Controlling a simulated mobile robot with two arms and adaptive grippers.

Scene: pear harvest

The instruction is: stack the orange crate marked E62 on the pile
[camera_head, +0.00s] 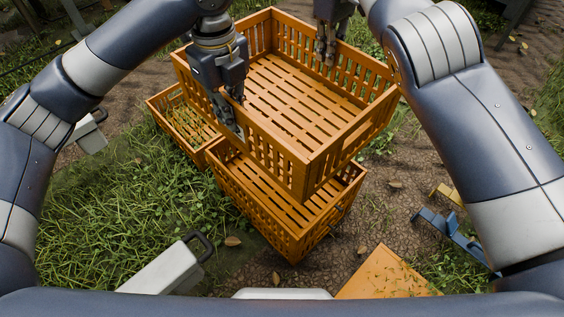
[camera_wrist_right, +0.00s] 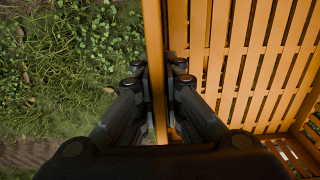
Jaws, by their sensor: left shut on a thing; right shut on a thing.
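An empty orange slatted crate (camera_head: 270,145) hangs between my two grippers, nearly level; no E62 mark is readable on it. My left gripper (camera_head: 230,118) is shut on its left wall. My right gripper (camera_head: 327,52) is shut on its far right wall. In the right wrist view my right gripper (camera_wrist_right: 157,75) straddles the wall of the crate (camera_wrist_right: 153,25), with the slatted floor to the right. Another orange crate (camera_head: 255,205) stands below, partly covered by the held crate and offset toward me. I cannot tell whether the two touch.
A further orange crate (camera_head: 180,130) sits at the left behind the lower one. An orange panel (camera_head: 383,275) lies at the front right. A blue object (camera_head: 450,235) and a yellow piece (camera_head: 447,193) lie at the right. Grass (camera_head: 110,215) and bare soil surround the crates.

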